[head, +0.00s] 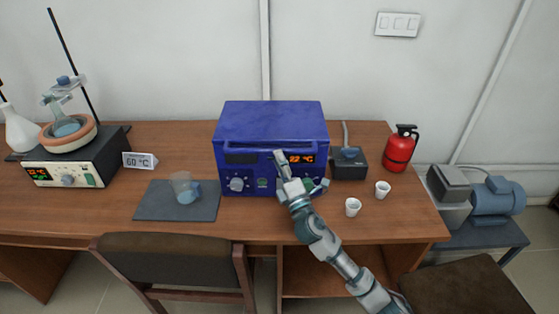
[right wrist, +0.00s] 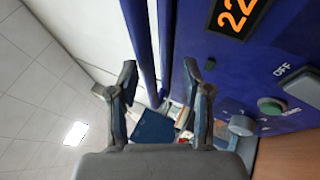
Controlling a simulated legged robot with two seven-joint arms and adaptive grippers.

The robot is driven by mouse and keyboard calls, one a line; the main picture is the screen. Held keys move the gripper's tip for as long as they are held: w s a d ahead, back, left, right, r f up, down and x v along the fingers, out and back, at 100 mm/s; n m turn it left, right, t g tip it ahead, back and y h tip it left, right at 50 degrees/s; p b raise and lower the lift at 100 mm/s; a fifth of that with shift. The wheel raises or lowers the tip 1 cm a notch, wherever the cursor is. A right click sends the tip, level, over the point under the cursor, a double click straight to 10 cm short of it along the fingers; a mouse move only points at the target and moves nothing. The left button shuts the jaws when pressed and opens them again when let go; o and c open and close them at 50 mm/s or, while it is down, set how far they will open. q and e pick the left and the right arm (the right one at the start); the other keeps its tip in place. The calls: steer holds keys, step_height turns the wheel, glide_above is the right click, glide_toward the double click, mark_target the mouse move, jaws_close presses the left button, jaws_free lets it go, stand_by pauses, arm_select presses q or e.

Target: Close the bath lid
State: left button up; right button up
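The blue bath (head: 262,170) stands in the middle of the table, with a red-lit "22" display on its front. Its blue lid (head: 270,122) lies over the top in the head view; I cannot tell whether it is fully down. My right gripper (head: 280,158) is at the upper front of the bath, left of the display. In the right wrist view the right gripper (right wrist: 160,85) has its fingers apart, with nothing held. A long blue bar (right wrist: 138,45) along the lid's front runs beyond and between the fingers. My left gripper is not in view.
A beaker (head: 183,186) stands on a dark mat (head: 155,205) to the left, near a heater with a flask (head: 66,126). Right of the bath are a small black device (head: 348,165), white cups (head: 353,207) and a red extinguisher (head: 401,150). Chairs (head: 170,262) stand in front.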

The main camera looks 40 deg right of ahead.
steer(key=shift+r, duration=0.2)
stand_by(0.3)
steer(key=shift+s+f, duration=0.1)
steer(key=v, duration=1.1)
steer(key=shift+s+f, duration=0.25)
steer(key=shift+f, duration=0.05)
steer(key=shift+a, duration=0.1)
